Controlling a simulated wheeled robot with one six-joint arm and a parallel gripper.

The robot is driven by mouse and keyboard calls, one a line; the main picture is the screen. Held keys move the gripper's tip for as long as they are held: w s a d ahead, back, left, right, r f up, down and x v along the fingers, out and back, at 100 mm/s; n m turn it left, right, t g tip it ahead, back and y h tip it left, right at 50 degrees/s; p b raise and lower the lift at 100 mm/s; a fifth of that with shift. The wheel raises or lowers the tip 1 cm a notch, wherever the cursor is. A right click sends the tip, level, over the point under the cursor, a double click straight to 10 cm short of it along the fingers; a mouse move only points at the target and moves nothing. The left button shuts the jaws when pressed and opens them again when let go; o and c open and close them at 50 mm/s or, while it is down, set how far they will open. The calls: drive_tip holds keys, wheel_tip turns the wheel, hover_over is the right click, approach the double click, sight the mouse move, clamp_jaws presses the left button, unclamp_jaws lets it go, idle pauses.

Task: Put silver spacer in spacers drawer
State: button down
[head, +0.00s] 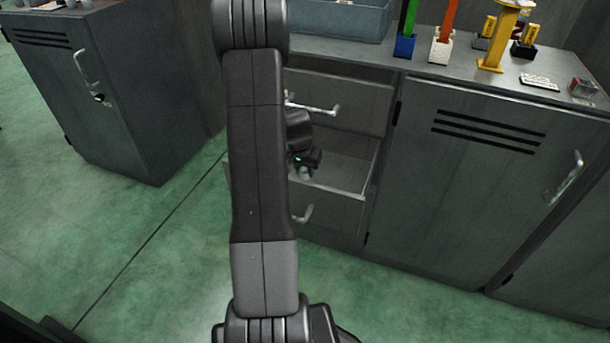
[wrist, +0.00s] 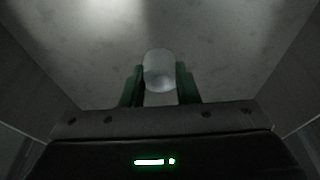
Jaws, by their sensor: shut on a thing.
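The silver spacer (wrist: 159,72) is a short pale cylinder between the green fingers of my gripper (wrist: 160,85) in the wrist view. My gripper is shut on it. The open drawer shows below it, with a bare grey floor (wrist: 230,45) and side walls around. In the head view, my gripper (head: 305,173) is over or inside the open drawer (head: 345,172), and a small pale part of the spacer shows at its tip. My arm hides the left part of the drawer. I cannot tell whether the spacer touches the drawer floor.
A closed drawer with a handle (head: 318,106) is just above the open one. A cabinet door (head: 480,170) stands to the right. The worktop carries a blue-grey bin (head: 340,18), a yellow stand (head: 497,40) and coloured holders. Another cabinet (head: 110,95) is at left.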

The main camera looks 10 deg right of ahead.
drive_tip(key=shift+f, duration=0.3)
drive_tip(key=shift+f+b, duration=0.45)
drive_tip(key=shift+b, duration=0.1)
drive_tip(key=c, duration=1.1)
unclamp_jaws()
drive_tip(key=shift+s+f, duration=0.15)
drive_tip(key=shift+r+p, duration=0.4)
drive_tip(key=shift+p, duration=0.15)
drive_tip(key=p+v, duration=0.3)
drive_tip(key=v, duration=0.9)
drive_tip(key=shift+r, duration=0.3)
